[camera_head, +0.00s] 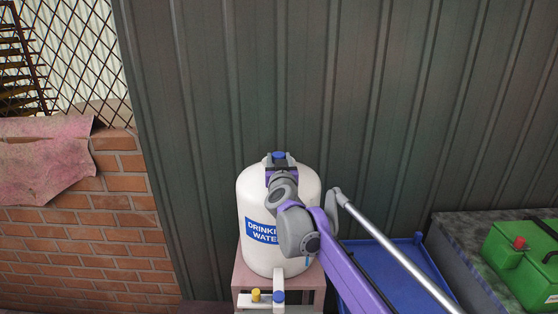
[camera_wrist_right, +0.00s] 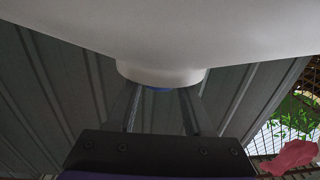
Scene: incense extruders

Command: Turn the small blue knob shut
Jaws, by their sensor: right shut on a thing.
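A white drinking water tank (camera_head: 252,200) with a blue label stands against the wall. A small blue knob (camera_head: 279,155) sits on top of it, between the two fingers of my right gripper (camera_head: 280,160). In the right wrist view, my right gripper (camera_wrist_right: 160,105) has a finger on each side of the blue knob (camera_wrist_right: 158,89), which shows only as a sliver by the tank's white neck (camera_wrist_right: 160,74). The gripper is shut on this knob. Another blue knob (camera_head: 279,296) and a yellow knob (camera_head: 255,295) are low at the tank's front. My left gripper is not in view.
The tank stands on a pinkish stand (camera_head: 242,276). A dark corrugated wall (camera_head: 400,100) rises close behind. To the right are a blue tray (camera_head: 385,262) and a stone ledge (camera_head: 465,240) with a green container (camera_head: 520,265). A brick wall (camera_head: 100,235) is on the left.

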